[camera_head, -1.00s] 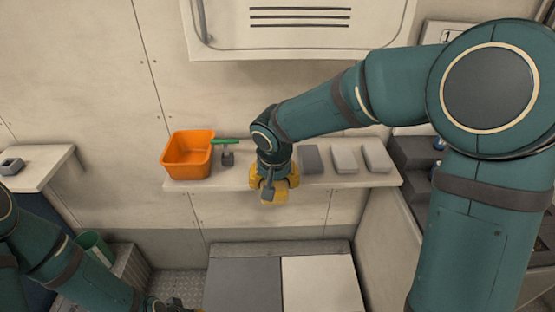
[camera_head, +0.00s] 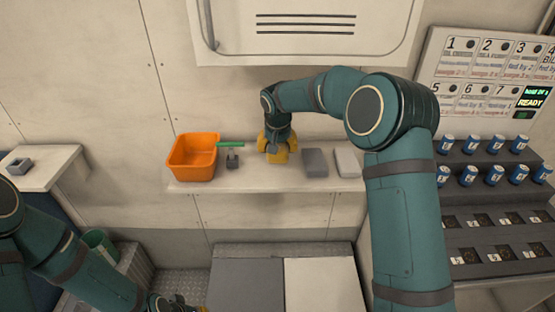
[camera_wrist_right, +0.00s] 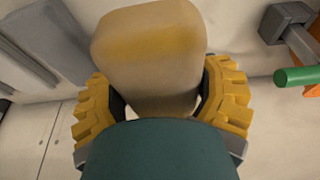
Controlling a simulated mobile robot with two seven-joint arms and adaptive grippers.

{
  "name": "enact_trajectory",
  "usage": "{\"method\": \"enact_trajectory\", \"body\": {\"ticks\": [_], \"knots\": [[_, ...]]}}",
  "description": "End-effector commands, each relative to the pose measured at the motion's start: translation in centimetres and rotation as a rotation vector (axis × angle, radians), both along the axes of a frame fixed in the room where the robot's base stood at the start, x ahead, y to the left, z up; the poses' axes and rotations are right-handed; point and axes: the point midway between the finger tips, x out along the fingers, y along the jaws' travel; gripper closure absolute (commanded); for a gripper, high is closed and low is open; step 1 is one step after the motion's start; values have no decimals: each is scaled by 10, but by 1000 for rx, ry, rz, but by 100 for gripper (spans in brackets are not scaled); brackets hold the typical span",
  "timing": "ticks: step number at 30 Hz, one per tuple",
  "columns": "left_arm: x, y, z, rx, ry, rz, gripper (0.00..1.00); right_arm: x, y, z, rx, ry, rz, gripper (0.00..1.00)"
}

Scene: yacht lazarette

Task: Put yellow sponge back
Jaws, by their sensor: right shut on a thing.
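My right gripper (camera_head: 276,154) is over the wall shelf (camera_head: 240,184), between a green-handled tool and a grey block. In the right wrist view its yellow fingers (camera_wrist_right: 160,100) are shut on a tan-yellow block, the sponge (camera_wrist_right: 150,45). The sponge sticks out past the fingers. In the head view the sponge is hard to tell apart from the yellow fingers, and whether it touches the shelf is unclear. My left gripper (camera_head: 175,303) is at the bottom edge, partly cut off, far from the shelf.
On the shelf, an orange bin (camera_head: 193,158) and the green-handled tool (camera_head: 232,154) stand left of my right gripper. A grey block (camera_head: 315,162) and a paler block (camera_head: 347,162) are to its right. Blue cans (camera_head: 469,145) stand on a stepped rack at right.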

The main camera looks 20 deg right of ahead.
Motion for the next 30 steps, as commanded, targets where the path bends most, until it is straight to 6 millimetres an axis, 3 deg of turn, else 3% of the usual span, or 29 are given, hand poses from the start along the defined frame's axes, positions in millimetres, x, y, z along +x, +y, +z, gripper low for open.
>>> {"method": "enact_trajectory", "body": {"ticks": [5, 14, 25, 26, 27, 30], "knots": [[-1, 0, -2, 0, 2, -2, 100, 0, 0, -10, 0, -1, 0, 70], [-3, 0, -8, -2, 6, -4, 100, 2, -1, -52, -1, -2, 0, 70], [-3, -1, -10, -2, 7, -6, 100, 4, -1, -55, 0, -3, 0, 70], [-3, -1, -9, -2, 7, -6, 100, 4, -1, -55, 0, -3, 0, 18], [-3, -1, -9, -2, 7, -6, 100, 4, -1, -54, 0, -3, 0, 4], [-3, -1, -8, -2, 7, -6, 100, 4, -1, -54, -1, -3, 0, 0]]}}
